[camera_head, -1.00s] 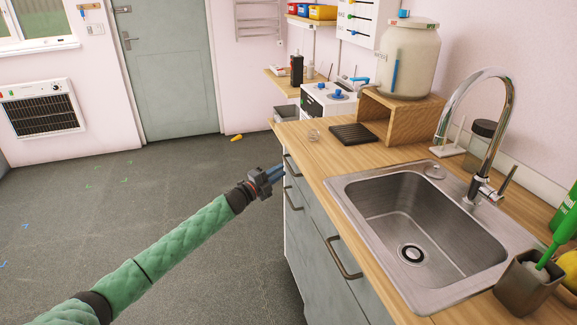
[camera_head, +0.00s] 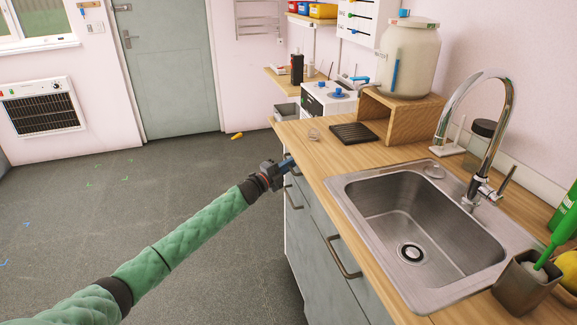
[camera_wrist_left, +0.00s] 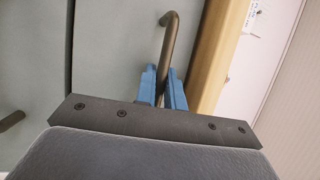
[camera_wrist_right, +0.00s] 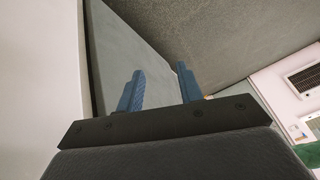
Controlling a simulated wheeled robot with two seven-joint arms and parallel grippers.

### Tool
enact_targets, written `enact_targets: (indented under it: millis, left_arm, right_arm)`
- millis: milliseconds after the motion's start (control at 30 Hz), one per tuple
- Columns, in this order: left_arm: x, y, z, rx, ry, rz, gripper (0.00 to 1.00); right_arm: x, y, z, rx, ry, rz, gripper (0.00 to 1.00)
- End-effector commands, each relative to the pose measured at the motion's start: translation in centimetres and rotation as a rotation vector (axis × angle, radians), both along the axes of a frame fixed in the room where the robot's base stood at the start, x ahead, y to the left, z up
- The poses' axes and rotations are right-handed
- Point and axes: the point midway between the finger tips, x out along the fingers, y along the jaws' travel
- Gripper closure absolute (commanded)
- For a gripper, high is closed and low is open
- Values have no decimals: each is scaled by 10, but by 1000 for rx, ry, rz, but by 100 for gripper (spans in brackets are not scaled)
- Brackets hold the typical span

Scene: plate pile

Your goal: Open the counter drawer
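The counter drawer (camera_head: 298,178) is the upper grey front under the far end of the wooden counter, and it looks closed. Its dark bar handle (camera_wrist_left: 170,45) runs between the blue fingers of my left gripper (camera_wrist_left: 163,88) in the left wrist view. The fingers are close together, one on each side of the bar. In the head view, my left gripper (camera_head: 289,163) is at this handle and hides part of it. My right gripper (camera_wrist_right: 160,88) is open and empty beside a grey panel, and it is outside the head view.
The wooden counter (camera_head: 300,135) holds a steel sink (camera_head: 425,225), a dark ridged mat (camera_head: 352,134) and a wooden stand. The grey floor (camera_head: 190,200) left of the counter is mostly clear.

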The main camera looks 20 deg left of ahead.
Motion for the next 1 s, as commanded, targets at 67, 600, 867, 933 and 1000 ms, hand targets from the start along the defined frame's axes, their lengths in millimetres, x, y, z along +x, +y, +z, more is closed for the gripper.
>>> enact_targets:
  millis: [67, 600, 867, 933, 1000]
  left_arm:
    - [0, 0, -1, 1, 1, 0, 100]
    - [-42, 61, -3, 2, 4, 2, 100]
    - [-83, 121, -4, 3, 4, 1, 100]
    - [-94, 138, -4, 3, 4, 2, 100]
    - [-104, 154, -4, 3, 3, 1, 100]
  right_arm:
    - [0, 0, 0, 0, 0, 0, 64]
    - [0, -1, 7, -2, 7, 2, 64]
    - [2, -1, 3, 1, -4, 0, 64]
    - [2, 0, -1, 2, -9, -3, 64]
    - [3, 0, -6, 2, -14, -4, 64]
